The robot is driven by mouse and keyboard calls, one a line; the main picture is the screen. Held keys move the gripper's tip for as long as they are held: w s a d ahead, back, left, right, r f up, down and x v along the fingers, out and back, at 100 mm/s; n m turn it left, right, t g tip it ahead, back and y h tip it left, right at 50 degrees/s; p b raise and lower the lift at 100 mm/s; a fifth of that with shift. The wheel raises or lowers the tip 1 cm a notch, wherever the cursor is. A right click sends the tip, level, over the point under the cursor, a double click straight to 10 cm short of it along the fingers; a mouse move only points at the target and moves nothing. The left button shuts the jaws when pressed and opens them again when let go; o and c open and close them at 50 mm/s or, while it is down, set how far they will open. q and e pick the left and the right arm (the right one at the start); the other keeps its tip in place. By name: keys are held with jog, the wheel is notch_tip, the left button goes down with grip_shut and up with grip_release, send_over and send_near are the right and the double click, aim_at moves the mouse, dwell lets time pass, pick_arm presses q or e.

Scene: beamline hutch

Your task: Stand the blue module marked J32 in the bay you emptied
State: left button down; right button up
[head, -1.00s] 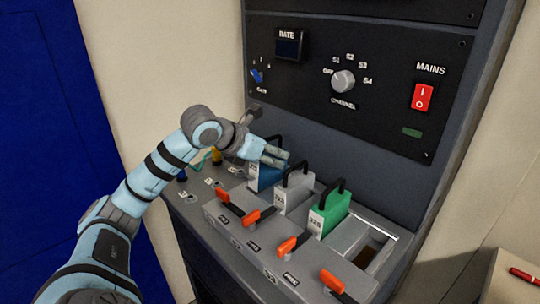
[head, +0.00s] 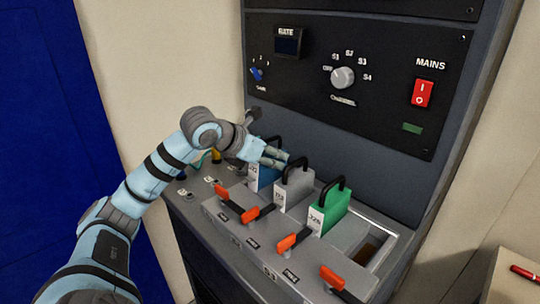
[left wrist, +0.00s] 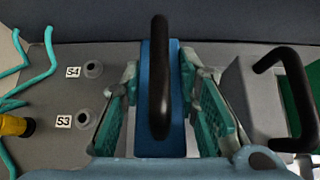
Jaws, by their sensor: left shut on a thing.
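The blue module (head: 268,177) stands at the left end of the row on the sloped panel. Its white label is too blurred to read fully. My left gripper (head: 274,159) is at its top, and the fingers hide part of it. In the left wrist view, the fingers of my left gripper (left wrist: 160,72) are on both sides of the blue module (left wrist: 174,120), shut on it, with its black handle (left wrist: 160,80) between them. An open, empty bay (head: 371,250) with a brown floor is at the right end of the row. My right gripper is not in view.
A grey module (head: 295,188) and a green module (head: 331,208), both with black handles, stand between the blue module and the empty bay. Several orange levers (head: 293,240) line the front. The dark upright panel (head: 385,120) rises behind.

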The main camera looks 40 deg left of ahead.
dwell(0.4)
pick_arm(q)
jog(key=c, duration=1.4)
grip_release()
jog(key=shift+w+f, duration=0.1)
jog(key=shift+w, duration=0.05)
jog(key=shift+o, duration=1.2)
jog(key=shift+w+f, duration=0.2)
jog(key=shift+w, duration=0.1)
jog(key=shift+s, duration=0.15)
jog(key=shift+r, duration=0.3)
notch_tip(320, 180, up, 9)
jog(key=shift+f, duration=0.1)
jog(key=shift+r, duration=0.35)
